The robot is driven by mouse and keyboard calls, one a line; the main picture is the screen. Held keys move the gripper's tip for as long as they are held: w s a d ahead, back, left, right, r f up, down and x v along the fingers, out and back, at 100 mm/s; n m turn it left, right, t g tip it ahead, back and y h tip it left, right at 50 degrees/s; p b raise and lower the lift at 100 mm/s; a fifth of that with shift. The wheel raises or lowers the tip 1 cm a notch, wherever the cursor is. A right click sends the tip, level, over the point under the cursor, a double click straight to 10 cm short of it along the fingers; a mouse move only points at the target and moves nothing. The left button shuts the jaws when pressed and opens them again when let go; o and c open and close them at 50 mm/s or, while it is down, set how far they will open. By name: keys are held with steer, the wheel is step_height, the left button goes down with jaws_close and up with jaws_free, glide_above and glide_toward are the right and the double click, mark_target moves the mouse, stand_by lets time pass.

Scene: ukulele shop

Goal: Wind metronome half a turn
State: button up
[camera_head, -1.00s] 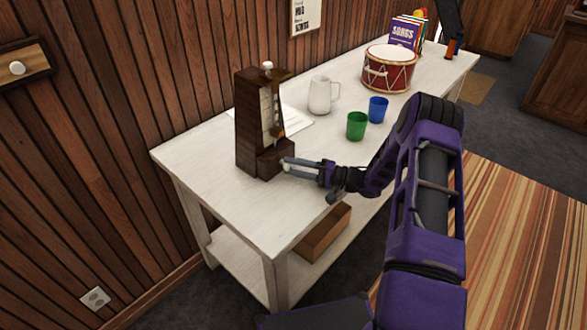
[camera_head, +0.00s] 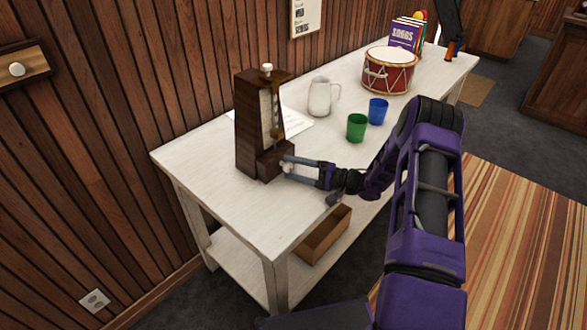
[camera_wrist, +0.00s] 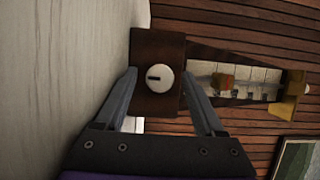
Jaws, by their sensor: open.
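The dark wooden metronome (camera_head: 253,128) stands upright on the near left part of the white table (camera_head: 225,205). In the wrist view its base shows a round white winding knob (camera_wrist: 159,80) with a dark slot, lying roughly level across the picture. My gripper (camera_head: 285,165) is at the base of the metronome, on the knob's side. In the wrist view my gripper (camera_wrist: 160,78) is open, with one finger on each side of the knob and visible gaps to it. The metronome's scale and weight (camera_wrist: 224,81) show to the right.
A white pitcher (camera_head: 320,97), a green cup (camera_head: 356,128), a blue cup (camera_head: 378,110) and a red drum (camera_head: 389,70) stand farther back. Paper (camera_head: 297,122) lies behind the metronome. The table's near left corner is clear. A wooden box (camera_head: 325,235) sits on the lower shelf.

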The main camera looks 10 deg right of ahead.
steer(key=v, duration=1.7)
steer(key=shift+d+b, duration=0.25)
steer(key=shift+b, duration=0.1)
